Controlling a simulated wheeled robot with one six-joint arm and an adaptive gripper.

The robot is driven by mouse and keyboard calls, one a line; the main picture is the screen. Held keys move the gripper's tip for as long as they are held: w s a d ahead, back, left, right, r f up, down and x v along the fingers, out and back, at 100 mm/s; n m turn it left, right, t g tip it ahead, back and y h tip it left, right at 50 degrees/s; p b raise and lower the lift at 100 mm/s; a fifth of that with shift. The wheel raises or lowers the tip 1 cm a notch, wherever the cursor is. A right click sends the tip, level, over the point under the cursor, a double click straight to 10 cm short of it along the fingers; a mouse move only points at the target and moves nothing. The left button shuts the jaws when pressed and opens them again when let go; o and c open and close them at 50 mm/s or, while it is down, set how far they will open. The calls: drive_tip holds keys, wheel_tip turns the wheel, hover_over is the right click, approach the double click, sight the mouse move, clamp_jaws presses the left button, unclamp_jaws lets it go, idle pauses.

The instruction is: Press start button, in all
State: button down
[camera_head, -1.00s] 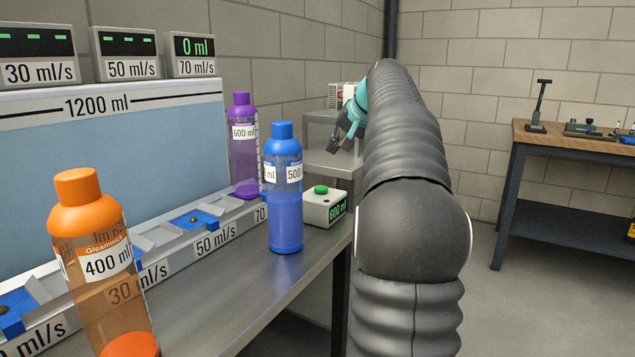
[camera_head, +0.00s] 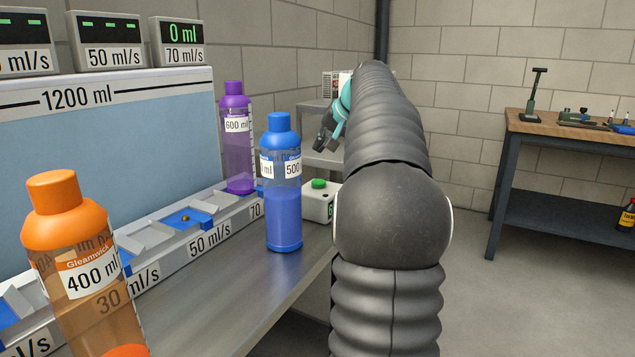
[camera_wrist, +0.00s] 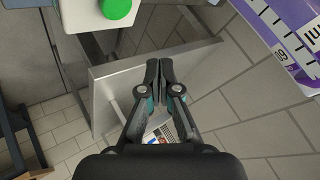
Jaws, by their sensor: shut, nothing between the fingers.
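The green start button (camera_head: 319,184) sits on a small white box (camera_head: 317,205) at the far end of the bench, right of the blue bottle. My arm hides the box's right part and most of its display. The button (camera_wrist: 117,8) also shows at the top of the wrist view. My gripper (camera_head: 322,146) is above and beyond the box in the head view, apart from the button. In the wrist view my gripper (camera_wrist: 160,75) is shut and empty, with the button off to the left of its tips.
A blue bottle (camera_head: 284,215) stands at the bench's front edge, and an orange bottle (camera_head: 80,270) stands nearer. A purple bottle (camera_head: 237,160) is in the 70 ml/s slot by the wall. A wooden workbench (camera_head: 520,125) is at the right, with open floor before it.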

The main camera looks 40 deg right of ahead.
sight(321, 182)
drive_tip(key=shift+f+b, duration=1.8)
drive_tip(key=shift+f, duration=1.3)
drive_tip(key=shift+f, duration=0.15)
drive_tip(key=shift+w+f, duration=0.1)
drive_tip(key=shift+f, duration=0.2)
drive_tip(key=shift+f+b, duration=0.5)
drive_tip(key=shift+b, duration=0.1)
drive_tip(key=shift+r+p, duration=0.95)
